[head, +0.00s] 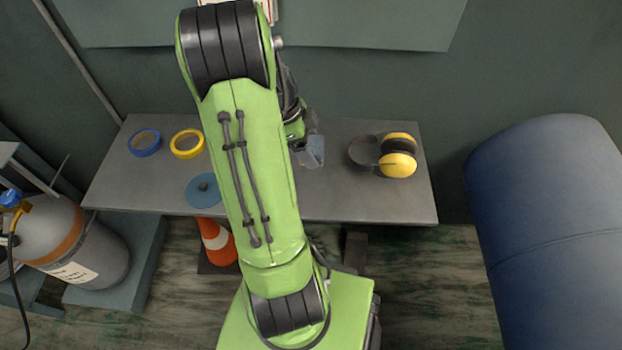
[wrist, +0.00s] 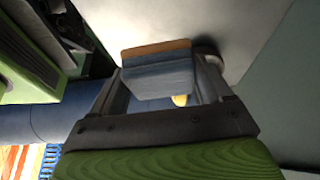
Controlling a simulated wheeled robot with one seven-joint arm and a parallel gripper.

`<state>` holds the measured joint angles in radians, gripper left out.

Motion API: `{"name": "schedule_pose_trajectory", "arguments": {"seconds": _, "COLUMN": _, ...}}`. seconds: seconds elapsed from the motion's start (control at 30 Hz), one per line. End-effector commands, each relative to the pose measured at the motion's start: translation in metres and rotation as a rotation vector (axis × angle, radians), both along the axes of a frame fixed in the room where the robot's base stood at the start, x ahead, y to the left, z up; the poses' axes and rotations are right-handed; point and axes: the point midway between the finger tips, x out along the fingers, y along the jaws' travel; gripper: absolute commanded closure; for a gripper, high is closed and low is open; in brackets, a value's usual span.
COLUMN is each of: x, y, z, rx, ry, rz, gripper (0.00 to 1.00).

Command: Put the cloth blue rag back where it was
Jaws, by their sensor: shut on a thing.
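The blue rag (head: 313,155) is a small folded grey-blue cloth at my gripper (head: 304,142), over the middle right of the grey table in the head view. In the wrist view the rag (wrist: 158,76) sits between the two fingers of my gripper (wrist: 163,82), with an orange-brown edge along its top. My gripper is shut on it. My arm hides part of the gripper in the head view. I cannot tell whether the rag touches the tabletop.
The grey table (head: 340,200) bears yellow-black earmuffs (head: 397,164) right of the rag. Blue tape (head: 145,142), yellow tape (head: 187,144) and a blue disc (head: 203,190) lie left. An orange cone (head: 217,242) stands below; a gas cylinder (head: 75,240) and blue rounded body (head: 550,210) flank the table.

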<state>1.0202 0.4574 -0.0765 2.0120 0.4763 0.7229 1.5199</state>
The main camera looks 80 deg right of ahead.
Motion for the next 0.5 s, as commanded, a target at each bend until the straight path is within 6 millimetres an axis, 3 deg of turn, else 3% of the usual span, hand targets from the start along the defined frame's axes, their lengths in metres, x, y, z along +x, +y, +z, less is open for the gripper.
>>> {"name": "schedule_pose_trajectory", "arguments": {"seconds": 0.3, "x": 0.0, "y": 0.001, "z": -0.062, "rx": 0.003, "ry": 0.002, "rz": 0.0, "gripper": 0.46}}
{"name": "schedule_pose_trajectory", "arguments": {"seconds": 0.5, "x": 0.0, "y": 0.001, "z": -0.09, "rx": 0.003, "ry": 0.001, "rz": 0.001, "gripper": 0.46}}
